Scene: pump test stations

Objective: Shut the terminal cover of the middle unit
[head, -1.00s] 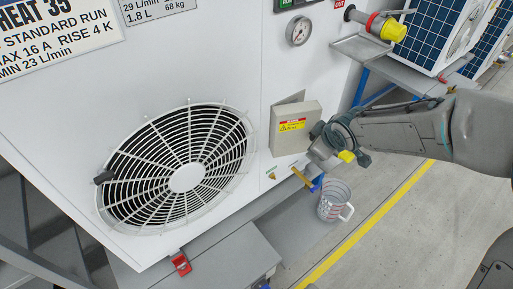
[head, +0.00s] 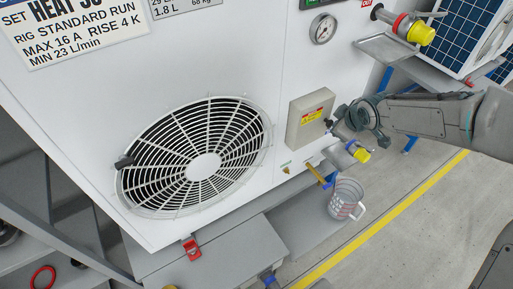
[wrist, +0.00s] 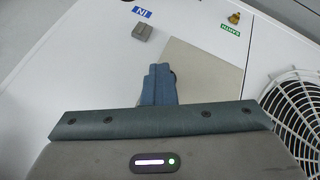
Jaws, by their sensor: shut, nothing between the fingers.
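The terminal cover (head: 312,117) is a beige box lid with a yellow and red label, on the white middle unit (head: 225,60), right of the fan grille. In the head view it sits square on its box, with no gap visible. In the wrist view a plain beige panel (wrist: 205,65) shows, partly hidden behind my fingers. My gripper (head: 333,126) is shut and empty, its fingertips close to the right edge of the cover. In the wrist view its closed fingers (wrist: 158,72) overlap the panel; I cannot tell whether they touch it.
A round fan grille (head: 195,155) is left of the cover. A yellow-capped pipe (head: 359,153) sticks out just below my gripper. A measuring jug (head: 346,198) stands lower right. A drip tray (head: 388,46) and another yellow-capped outlet (head: 420,33) are above. Floor at right is clear.

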